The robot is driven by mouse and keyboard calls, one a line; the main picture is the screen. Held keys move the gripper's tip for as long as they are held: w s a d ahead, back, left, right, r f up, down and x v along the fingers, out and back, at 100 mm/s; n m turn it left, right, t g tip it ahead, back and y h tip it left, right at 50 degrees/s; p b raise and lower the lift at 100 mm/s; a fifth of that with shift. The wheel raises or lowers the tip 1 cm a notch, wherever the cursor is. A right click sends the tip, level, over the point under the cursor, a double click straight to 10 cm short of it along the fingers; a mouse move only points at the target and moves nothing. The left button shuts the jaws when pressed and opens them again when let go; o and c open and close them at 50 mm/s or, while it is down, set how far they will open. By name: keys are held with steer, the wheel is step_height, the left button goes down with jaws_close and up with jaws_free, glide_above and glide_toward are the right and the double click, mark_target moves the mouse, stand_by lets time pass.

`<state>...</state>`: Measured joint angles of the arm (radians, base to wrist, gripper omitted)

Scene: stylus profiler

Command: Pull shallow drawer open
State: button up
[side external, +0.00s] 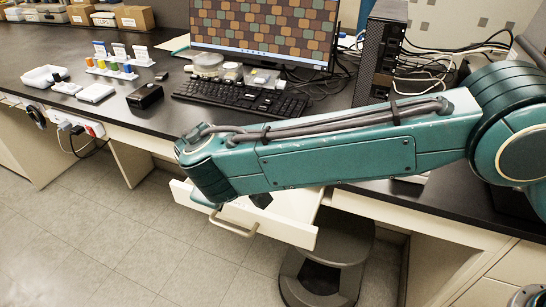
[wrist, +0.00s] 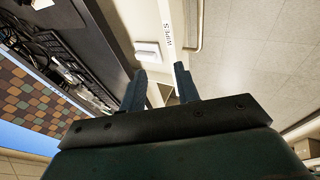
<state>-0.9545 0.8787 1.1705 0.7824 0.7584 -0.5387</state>
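The shallow drawer (side external: 285,232) is pale and stands pulled out from under the black bench, with its front panel and bar handle (side external: 235,228) facing the room. My forearm crosses over it and hides part of its inside. In the wrist view the drawer front (wrist: 172,12) bears a "WIPES" label, and the handle (wrist: 202,22) shows to its right. My gripper (wrist: 155,72) has its two dark fingers apart, with nothing clearly held between them. The left finger is over the drawer's inside and the right one is near the front panel; contact cannot be told.
A white item (wrist: 148,52) lies in the drawer. A keyboard (side external: 240,96), monitor (side external: 265,28) and computer tower (side external: 382,50) stand on the bench. A dark stool (side external: 322,265) is beneath the drawer. The floor (side external: 130,245) before the drawer is clear.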

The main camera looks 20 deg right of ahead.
mark_target(238, 231)
steer(key=shift+s+a+r+m+g+y, duration=0.1)
steer(key=shift+s+a+r+g+y, duration=0.1)
steer(key=shift+s+r+g, duration=0.35)
steer(key=shift+s+a+r+m+g+y, duration=0.1)
steer(key=shift+s+a+r+g, duration=0.15)
steer(key=shift+s+g, duration=0.6)
steer(key=shift+s+a+r+m+g+y, duration=0.15)
steer(key=shift+s+r+g, duration=0.3)
steer(key=shift+g, duration=0.45)
steer(key=shift+f, duration=0.15)
steer(key=f, duration=0.4)
steer(key=w+d+f, duration=0.1)
steer(key=f, duration=0.8)
steer(key=shift+w+d+f, duration=0.25)
steer(key=shift+w+d, duration=0.1)
jaws_close()
